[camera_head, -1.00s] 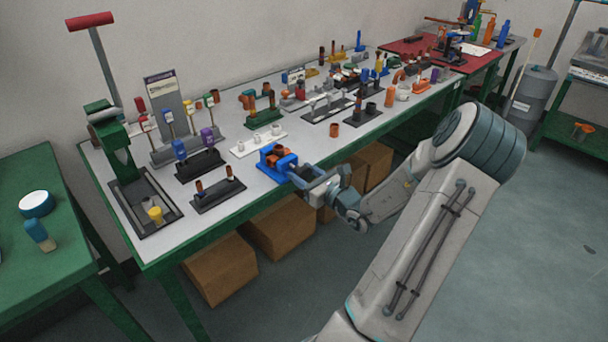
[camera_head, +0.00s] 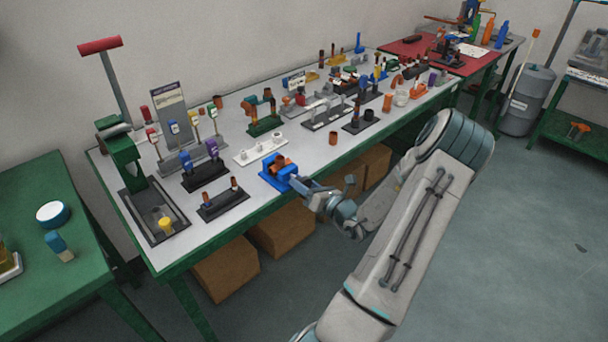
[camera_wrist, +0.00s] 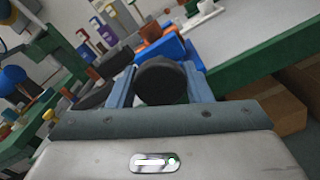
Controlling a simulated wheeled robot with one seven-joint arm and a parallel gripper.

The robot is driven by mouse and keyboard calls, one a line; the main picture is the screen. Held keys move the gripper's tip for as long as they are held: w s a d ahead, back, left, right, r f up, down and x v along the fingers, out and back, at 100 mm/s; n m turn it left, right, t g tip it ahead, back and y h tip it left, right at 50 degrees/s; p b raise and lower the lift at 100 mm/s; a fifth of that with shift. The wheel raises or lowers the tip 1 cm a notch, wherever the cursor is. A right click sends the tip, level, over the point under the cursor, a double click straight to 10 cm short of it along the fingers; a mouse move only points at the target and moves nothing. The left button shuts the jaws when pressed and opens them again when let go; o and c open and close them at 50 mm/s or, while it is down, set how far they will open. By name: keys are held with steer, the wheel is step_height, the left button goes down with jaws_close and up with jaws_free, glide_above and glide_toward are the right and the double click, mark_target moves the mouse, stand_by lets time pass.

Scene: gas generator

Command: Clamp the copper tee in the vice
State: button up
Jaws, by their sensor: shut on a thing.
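The blue vice (camera_head: 272,180) stands at the front edge of the grey-white bench top. The copper tee (camera_head: 281,161) sits at its jaws; whether the jaws press on it cannot be told. In the wrist view the blue vice (camera_wrist: 171,47) is just beyond my fingers, with the copper tee (camera_wrist: 151,31) above it. My gripper (camera_head: 298,184) is at the vice's front side. In the wrist view my gripper (camera_wrist: 160,85) is shut on a dark round knob (camera_wrist: 161,80), which looks like the vice's handle and hides part of the vice.
A black stand with copper pieces (camera_head: 223,198) is left of the vice, and a white rack (camera_head: 260,150) is behind it. A loose copper fitting (camera_head: 333,139) stands to the right. Cardboard boxes (camera_head: 285,230) are under the bench. The floor in front is clear.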

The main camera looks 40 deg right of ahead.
steer(key=m+p, duration=0.3)
steer(key=shift+r, duration=0.2)
steer(key=shift+f+m+p, duration=0.2)
steer(key=shift+m+p, duration=0.9)
steer(key=shift+m, duration=0.3)
steer(key=o, duration=1)
steer(key=shift+c, duration=0.2)
steer(key=shift+s, duration=0.15)
steer(key=s+d+b, duration=0.1)
steer(key=s, duration=1.2)
steer(key=shift+s+b, duration=0.3)
steer(key=shift+b, duration=0.1)
